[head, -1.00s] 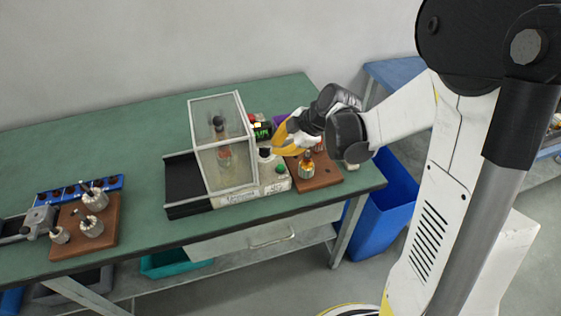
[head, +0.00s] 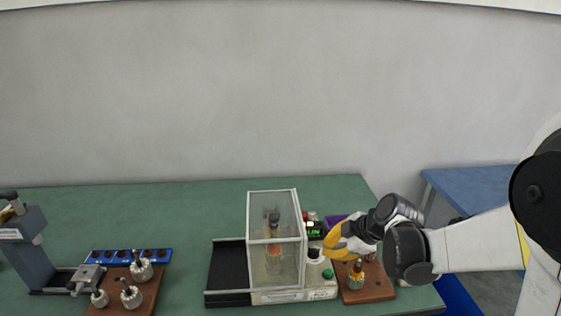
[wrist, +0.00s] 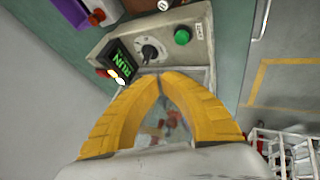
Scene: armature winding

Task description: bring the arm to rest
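My gripper (head: 330,247) has yellow fingers and hangs just right of the clear guarded winding machine (head: 298,240), near its control panel. In the wrist view the fingertips of my gripper (wrist: 162,76) meet or nearly meet, with nothing seen held between them. My arm reaches in from the right.
A wooden board (head: 377,289) with a copper-wound armature (head: 356,275) lies right of the machine, under my arm. Another wooden board (head: 147,297) with several metal armatures lies at left, by a blue rack (head: 98,256). A blue table (head: 470,183) stands behind right. The green bench's (head: 190,210) back is clear.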

